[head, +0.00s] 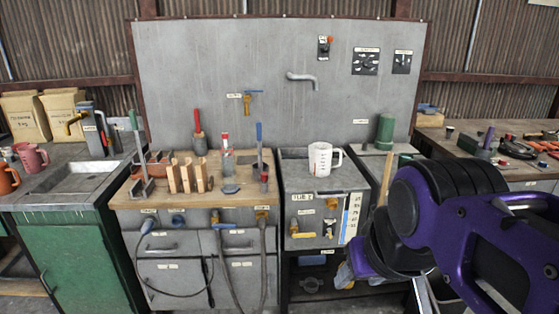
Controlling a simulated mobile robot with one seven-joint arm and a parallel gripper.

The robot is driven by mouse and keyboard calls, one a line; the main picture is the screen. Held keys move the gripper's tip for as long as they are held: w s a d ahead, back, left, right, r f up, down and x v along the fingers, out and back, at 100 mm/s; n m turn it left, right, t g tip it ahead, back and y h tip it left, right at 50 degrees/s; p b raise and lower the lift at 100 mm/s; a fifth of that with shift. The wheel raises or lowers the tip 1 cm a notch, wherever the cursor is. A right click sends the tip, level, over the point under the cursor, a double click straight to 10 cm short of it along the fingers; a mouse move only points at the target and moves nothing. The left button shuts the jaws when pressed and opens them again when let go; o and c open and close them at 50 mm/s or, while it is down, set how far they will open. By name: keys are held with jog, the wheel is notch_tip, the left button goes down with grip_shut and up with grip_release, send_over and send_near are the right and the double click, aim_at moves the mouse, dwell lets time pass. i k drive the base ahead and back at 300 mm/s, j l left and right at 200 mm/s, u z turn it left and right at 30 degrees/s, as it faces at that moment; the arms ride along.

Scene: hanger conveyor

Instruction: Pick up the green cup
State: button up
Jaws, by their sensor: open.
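A dark green upright cylinder (385,132) stands on the counter at centre right in the head view, against the grey back panel. It is the thing that looks most like the green cup, though I cannot make out a handle or its opening. My purple and black arm fills the lower right, in front of and to the right of the cylinder. I cannot make out the fingers of my gripper. The cylinder stands clear of the arm in the picture.
A wooden bench (150,200) holds a rack and upright tools. A pink mug (33,157) and an orange mug (7,179) stand far left by the sink (85,178). Tools clutter the right bench.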

aim_at(405, 163)
jog(key=z, duration=0.9)
jog(key=i+z, duration=0.3)
jog(key=i, duration=0.4)
